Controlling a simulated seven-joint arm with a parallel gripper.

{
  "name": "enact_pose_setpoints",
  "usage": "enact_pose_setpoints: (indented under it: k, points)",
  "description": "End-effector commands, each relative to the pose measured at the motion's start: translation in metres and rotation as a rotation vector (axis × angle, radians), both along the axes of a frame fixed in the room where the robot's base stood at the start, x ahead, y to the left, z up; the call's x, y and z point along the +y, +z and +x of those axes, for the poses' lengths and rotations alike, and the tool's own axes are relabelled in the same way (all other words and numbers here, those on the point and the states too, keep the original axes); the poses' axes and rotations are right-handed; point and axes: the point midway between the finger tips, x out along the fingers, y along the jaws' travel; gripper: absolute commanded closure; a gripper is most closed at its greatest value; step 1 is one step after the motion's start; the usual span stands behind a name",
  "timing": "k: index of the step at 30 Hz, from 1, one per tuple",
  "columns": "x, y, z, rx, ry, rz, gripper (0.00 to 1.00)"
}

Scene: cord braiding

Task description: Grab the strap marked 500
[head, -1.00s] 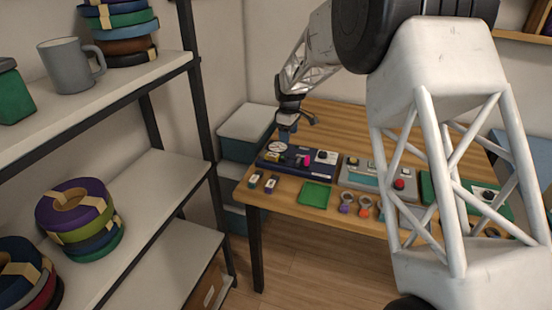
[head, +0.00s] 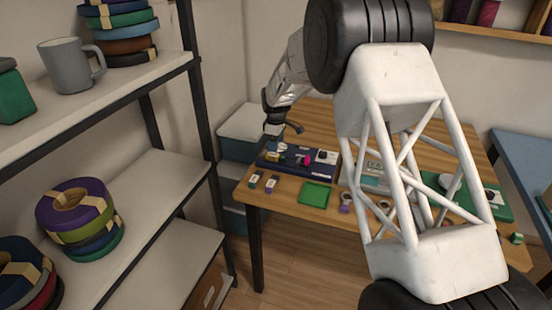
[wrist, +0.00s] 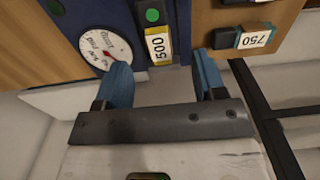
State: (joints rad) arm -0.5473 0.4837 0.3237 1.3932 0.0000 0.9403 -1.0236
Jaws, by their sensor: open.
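The strap marked 500 (wrist: 158,45) is dark with a yellow label and lies on a blue board (wrist: 118,14), next to a white round dial (wrist: 105,47) in the wrist view. My gripper (wrist: 160,62) is open, with its two blue fingers apart. The label's lower end lies between the fingertip directions, with the strap running away from me, closer to the right finger. Nothing is held. In the head view my gripper (head: 273,131) is over the far left of the blue board (head: 318,172); the strap's number is too small to read there.
A strap marked 750 (wrist: 253,38) lies on the wood to the right of the right finger. A shelf (head: 150,195) stands left of the table. My arm hides part of the table's right side.

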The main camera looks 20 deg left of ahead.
Motion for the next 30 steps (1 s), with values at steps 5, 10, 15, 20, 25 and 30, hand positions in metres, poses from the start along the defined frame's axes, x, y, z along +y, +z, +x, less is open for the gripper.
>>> enact_pose_setpoints:
  k: [5,10,15,20,25,30]
  points:
    - [0.0,-0.011,0.0,0.001,0.0,0.0,0.36]
    - [0.0,-0.011,0.0,0.001,0.0,0.0,0.36]
    - [0.0,-0.012,0.0,0.001,0.0,-0.001,0.36]
    - [0.0,-0.022,0.001,0.002,0.0,-0.001,0.36]
    - [0.0,-0.04,0.003,0.002,0.0,-0.001,0.36]
    - [0.0,-0.057,0.003,0.0,0.0,-0.001,0.36]
